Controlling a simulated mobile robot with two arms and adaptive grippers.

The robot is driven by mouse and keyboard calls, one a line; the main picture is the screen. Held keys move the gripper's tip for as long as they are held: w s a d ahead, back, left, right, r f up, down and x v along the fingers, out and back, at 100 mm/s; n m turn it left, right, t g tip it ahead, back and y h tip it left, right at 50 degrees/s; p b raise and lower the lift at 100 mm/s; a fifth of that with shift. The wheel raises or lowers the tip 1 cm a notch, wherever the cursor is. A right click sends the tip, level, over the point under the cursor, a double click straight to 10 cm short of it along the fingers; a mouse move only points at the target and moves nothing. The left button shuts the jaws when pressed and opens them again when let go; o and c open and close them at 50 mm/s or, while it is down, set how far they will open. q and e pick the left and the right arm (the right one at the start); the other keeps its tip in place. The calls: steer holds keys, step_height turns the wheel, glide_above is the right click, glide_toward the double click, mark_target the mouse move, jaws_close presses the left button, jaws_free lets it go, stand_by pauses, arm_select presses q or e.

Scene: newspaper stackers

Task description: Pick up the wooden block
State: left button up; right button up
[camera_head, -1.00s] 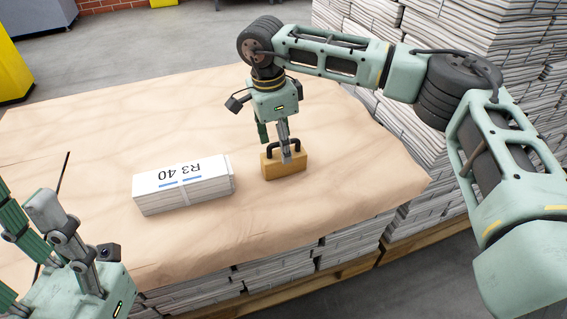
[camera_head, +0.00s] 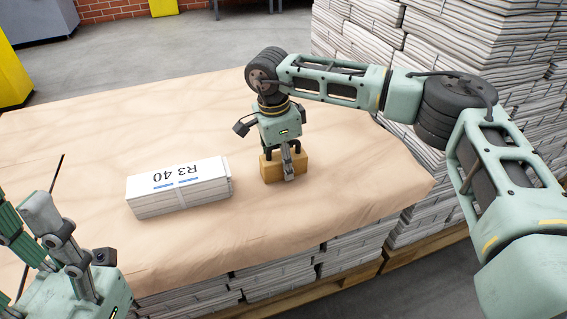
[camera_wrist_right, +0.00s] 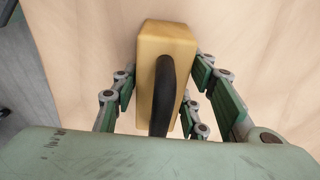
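The wooden block (camera_head: 271,168) is a light yellow-brown brick with a black handle on top. It stands on the brown sheet right of the paper bundle. It also shows in the right wrist view (camera_wrist_right: 165,36), with the black handle along its top. My right gripper (camera_head: 284,167) points down over the block, with its fingers on either side. In the right wrist view narrow gaps show between the finger pads and the block, so the gripper looks open around it. My left gripper (camera_head: 25,215) is at the lower left, fingers apart and empty, away from the block.
A white strapped bundle marked "R3 40" (camera_head: 180,190) lies left of the block. The brown sheet (camera_head: 130,110) covers a stack of newspapers, whose front edge is near. Tall newspaper stacks (camera_head: 470,45) stand at the right. The sheet behind the bundle is clear.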

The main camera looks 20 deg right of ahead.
steer(key=c, duration=0.9)
jaws_close()
steer(key=shift+r, duration=0.1)
